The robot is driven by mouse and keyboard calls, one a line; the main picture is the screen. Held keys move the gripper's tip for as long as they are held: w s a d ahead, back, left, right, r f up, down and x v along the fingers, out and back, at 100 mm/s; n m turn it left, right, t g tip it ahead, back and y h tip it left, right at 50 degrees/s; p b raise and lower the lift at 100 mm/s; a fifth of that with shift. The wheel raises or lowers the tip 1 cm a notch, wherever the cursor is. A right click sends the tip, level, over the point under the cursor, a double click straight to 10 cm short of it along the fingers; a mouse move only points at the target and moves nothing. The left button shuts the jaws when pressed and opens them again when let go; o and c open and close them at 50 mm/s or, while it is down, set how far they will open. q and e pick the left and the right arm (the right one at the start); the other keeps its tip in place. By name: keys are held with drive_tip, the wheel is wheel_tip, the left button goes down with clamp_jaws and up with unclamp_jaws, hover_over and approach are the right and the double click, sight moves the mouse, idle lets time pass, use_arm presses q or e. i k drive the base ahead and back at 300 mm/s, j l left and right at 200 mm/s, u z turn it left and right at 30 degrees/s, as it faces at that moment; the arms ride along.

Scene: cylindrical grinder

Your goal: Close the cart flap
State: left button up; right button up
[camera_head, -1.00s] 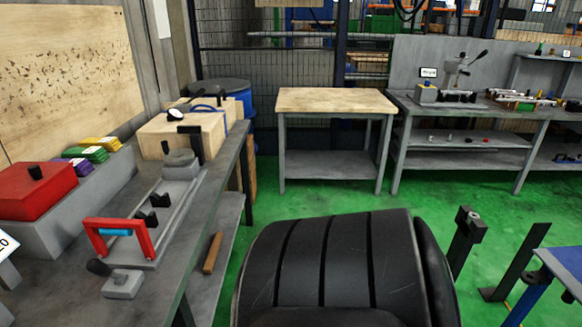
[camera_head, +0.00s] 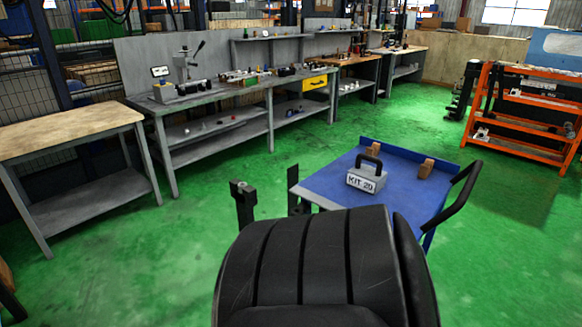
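A cart with a blue top (camera_head: 335,181) stands just beyond the front of my body, right of centre. It has a raised blue rim along its far side and a black push handle (camera_head: 463,192) on the right. A grey box labelled KIT 20 (camera_head: 367,181) with a black handle sits on the top. Two brown blocks (camera_head: 426,168) stand near the far rim. I cannot clearly make out the flap; the cart's near side is partly hidden by my own black body. Neither gripper shows in this view.
Two dark upright pieces (camera_head: 243,204) stand at the cart's left. A wood-topped table (camera_head: 70,133) and a long grey bench (camera_head: 215,98) line the left and back. An orange rack (camera_head: 520,110) stands at the right. Green floor is free between them.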

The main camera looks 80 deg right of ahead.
sight(325, 205)
drive_tip(key=z, duration=3.25)
drive_tip(key=i+j, duration=0.3)
drive_tip(key=i+l+z, duration=0.05)
